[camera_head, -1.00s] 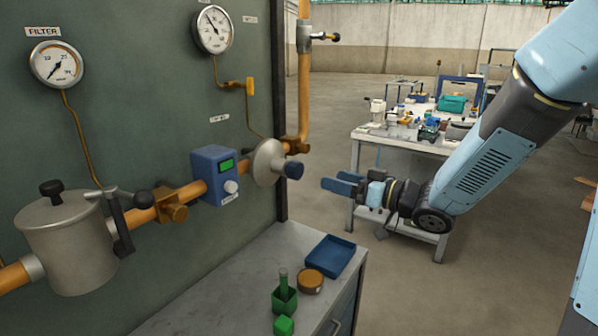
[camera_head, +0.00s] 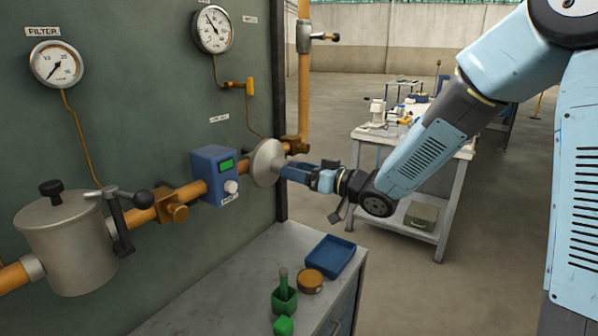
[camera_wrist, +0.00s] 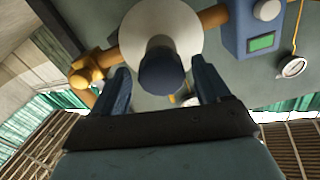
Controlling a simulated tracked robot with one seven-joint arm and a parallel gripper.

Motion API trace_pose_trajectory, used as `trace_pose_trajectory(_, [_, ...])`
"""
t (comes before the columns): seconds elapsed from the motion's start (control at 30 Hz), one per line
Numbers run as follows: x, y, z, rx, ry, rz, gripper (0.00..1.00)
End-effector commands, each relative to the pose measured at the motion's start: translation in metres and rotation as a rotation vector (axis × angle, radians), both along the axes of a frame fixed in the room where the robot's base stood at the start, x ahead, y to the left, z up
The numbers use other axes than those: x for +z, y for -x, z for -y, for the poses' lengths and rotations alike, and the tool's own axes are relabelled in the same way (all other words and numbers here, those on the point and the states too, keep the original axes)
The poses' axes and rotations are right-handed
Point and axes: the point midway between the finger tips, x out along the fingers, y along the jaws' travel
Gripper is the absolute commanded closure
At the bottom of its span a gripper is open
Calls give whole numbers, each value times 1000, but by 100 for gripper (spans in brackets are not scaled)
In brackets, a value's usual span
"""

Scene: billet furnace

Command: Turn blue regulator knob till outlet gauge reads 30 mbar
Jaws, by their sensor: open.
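The blue regulator knob shows in the wrist view (camera_wrist: 161,72), in front of the grey disc-shaped regulator body (camera_wrist: 160,30). My gripper (camera_head: 284,170) is at the regulator in the head view and hides the knob there. In the wrist view my gripper (camera_wrist: 163,88) is open, with one blue finger on each side of the knob and a gap on both sides. The upper gauge (camera_head: 212,29) on the panel has a dark needle pointing to the upper left; its numbers are too small to read.
A blue box with a green display (camera_head: 213,175) sits on the orange pipe left of the regulator. The filter gauge (camera_head: 56,64) is at far left. Below, a bench (camera_head: 215,285) holds a blue tray (camera_head: 330,257) and green pieces. A worktable (camera_head: 440,190) stands behind my arm.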

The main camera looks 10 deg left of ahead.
Motion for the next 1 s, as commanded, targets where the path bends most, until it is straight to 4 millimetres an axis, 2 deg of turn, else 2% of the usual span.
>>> trace_pose_trajectory(0.1, [0,0,0,0,0,0,26])
trace_pose_trajectory(0.63, [0,-1,1,-3,0,0,77])
trace_pose_trajectory(0.8, [0,-2,2,-4,9,22,79])
trace_pose_trajectory(1.0, [1,-2,2,-6,63,152,79])
